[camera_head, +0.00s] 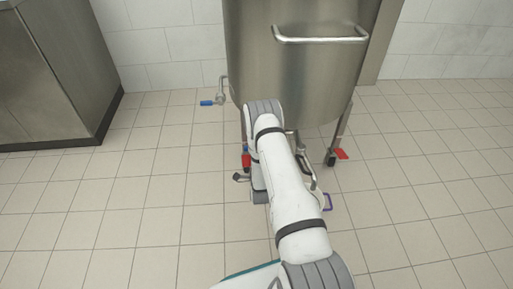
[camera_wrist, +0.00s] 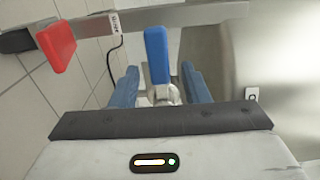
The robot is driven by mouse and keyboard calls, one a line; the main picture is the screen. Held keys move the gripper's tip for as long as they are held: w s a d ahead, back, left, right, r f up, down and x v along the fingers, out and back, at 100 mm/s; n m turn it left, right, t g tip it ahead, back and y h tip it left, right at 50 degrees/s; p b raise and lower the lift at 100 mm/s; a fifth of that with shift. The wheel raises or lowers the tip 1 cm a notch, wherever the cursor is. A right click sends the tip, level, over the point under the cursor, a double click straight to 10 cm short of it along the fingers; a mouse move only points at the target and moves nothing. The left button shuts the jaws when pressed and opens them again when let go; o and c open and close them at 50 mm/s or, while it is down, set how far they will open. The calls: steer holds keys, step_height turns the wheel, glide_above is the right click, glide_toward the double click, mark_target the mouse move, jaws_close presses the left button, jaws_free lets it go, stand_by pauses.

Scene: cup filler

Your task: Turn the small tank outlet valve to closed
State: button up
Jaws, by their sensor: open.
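The blue outlet valve handle (camera_wrist: 157,55) stands upright in the wrist view, between the two blue fingers of my gripper (camera_wrist: 160,80). The fingers are apart, with a gap on both sides of the handle. The metal valve body (camera_wrist: 168,94) shows below the handle, partly hidden by my gripper. In the head view the steel tank (camera_head: 300,75) stands on legs, and my arm reaches under its front left side. My gripper is mostly hidden behind my arm there. A small blue part (camera_head: 245,148) shows beside the arm; I cannot tell whether it is the handle.
A red caster pedal (camera_wrist: 57,46) and a steel leg (camera_wrist: 190,14) are close by in the wrist view. Another blue-handled valve (camera_head: 208,103) sticks out left of the tank. A red pedal (camera_head: 341,154) is at right. A steel cabinet (camera_head: 55,70) stands left; the floor between is clear.

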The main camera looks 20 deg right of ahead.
steer(key=p+v, duration=0.1)
steer(key=v, duration=0.4)
steer(key=shift+s, duration=0.15)
steer(key=shift+c, duration=0.3)
stand_by(0.8)
